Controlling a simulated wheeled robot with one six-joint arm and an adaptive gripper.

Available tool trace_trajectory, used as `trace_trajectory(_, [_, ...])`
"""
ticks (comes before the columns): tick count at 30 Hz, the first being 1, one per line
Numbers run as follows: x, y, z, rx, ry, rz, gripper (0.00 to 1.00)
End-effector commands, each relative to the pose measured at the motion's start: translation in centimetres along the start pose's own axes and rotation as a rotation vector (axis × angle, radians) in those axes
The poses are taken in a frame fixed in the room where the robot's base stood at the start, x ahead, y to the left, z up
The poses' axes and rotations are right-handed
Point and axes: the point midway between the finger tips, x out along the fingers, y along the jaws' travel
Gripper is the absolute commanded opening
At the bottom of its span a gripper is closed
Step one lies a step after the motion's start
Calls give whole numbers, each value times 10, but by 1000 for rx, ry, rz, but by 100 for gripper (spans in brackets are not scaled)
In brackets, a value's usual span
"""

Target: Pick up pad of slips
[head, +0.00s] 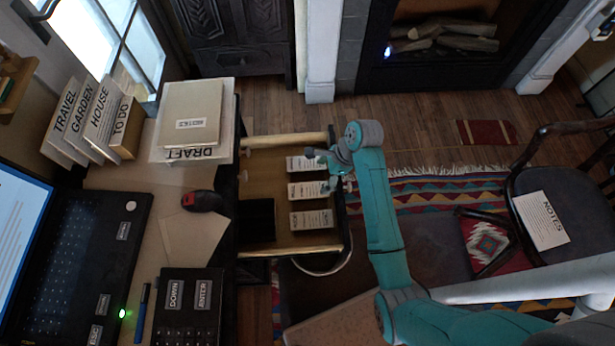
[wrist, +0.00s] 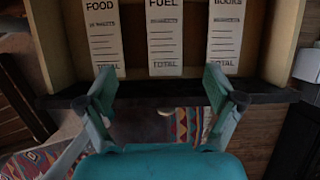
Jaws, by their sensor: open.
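Three white printed slips lie side by side in the open drawer (head: 262,165). In the wrist view they read FOOD (wrist: 104,35), FUEL (wrist: 164,40) and BOOKS (wrist: 225,35), each with lines and TOTAL at the bottom. I cannot tell how thick each one is, or which is a pad. In the head view they show as a top slip (head: 304,164), a middle slip (head: 308,190) and a bottom slip (head: 311,220). My gripper (wrist: 160,82) is open and empty, its fingertips spread near the drawer's front edge, below the slips in the wrist view.
The desk at left holds a laptop (head: 60,255), a mouse (head: 200,203), a keypad (head: 187,305), a box (head: 188,112) on DRAFT papers (head: 165,154) and upright folders (head: 90,120). A chair (head: 560,190) with NOTES (head: 540,220) stands at right. The drawer's dark front (wrist: 170,100) is an edge.

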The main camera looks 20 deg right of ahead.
Motion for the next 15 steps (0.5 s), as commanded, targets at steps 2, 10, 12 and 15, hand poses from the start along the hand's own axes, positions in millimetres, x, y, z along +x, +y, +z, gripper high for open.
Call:
trace_trajectory(2, [3, 0, 0, 4, 0, 5, 92])
trace_trajectory(10, [39, 0, 0, 4, 0, 7, 92])
trace_trajectory(12, [47, 0, 0, 4, -1, 6, 92])
trace_trajectory(15, [54, -1, 0, 4, 0, 4, 92])
